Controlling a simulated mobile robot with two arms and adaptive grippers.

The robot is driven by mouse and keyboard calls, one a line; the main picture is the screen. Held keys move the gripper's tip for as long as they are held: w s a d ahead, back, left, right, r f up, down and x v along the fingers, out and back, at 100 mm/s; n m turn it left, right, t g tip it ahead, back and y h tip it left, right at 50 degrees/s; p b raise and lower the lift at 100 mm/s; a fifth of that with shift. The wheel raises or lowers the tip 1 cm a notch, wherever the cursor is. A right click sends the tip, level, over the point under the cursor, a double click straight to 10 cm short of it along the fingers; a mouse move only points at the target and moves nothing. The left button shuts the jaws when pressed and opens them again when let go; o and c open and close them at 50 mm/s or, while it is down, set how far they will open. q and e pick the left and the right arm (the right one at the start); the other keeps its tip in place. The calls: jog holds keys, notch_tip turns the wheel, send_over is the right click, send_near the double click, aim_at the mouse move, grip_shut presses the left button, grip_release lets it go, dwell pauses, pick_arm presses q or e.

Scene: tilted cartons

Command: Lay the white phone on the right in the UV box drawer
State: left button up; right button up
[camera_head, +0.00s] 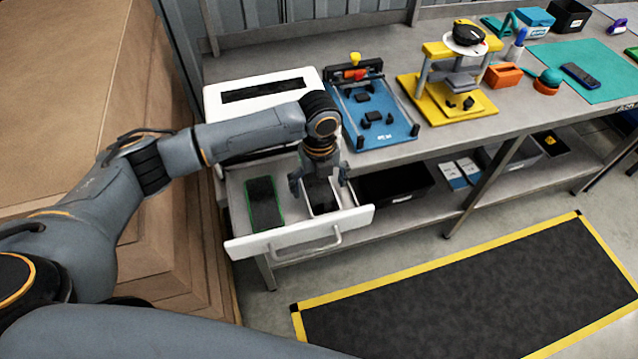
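The UV box (213,100) is a white case at the left end of the bench, with its drawer (290,243) pulled out. A dark phone with a green edge (264,204) lies in the drawer's left part. The white phone (322,198), dark-faced with a white rim, is over the drawer's right part and looks laid flat in it. My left gripper (319,183) points down over this phone, with its fingers spread to either side. The fingers look apart from the rim, though the gripper hides the phone's far end. My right gripper is out of view.
A blue fixture (385,125) and a yellow press (450,95) stand right of the UV box. A black bin (405,185) sits on the shelf right of the drawer. A yellow-edged floor mat (480,290) lies in front. A brown carton (90,80) is at left.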

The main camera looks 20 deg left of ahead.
pick_arm(q)
jog(key=shift+r, duration=0.15)
notch_tip(320, 180, up, 12)
dwell(0.6)
dwell(0.4)
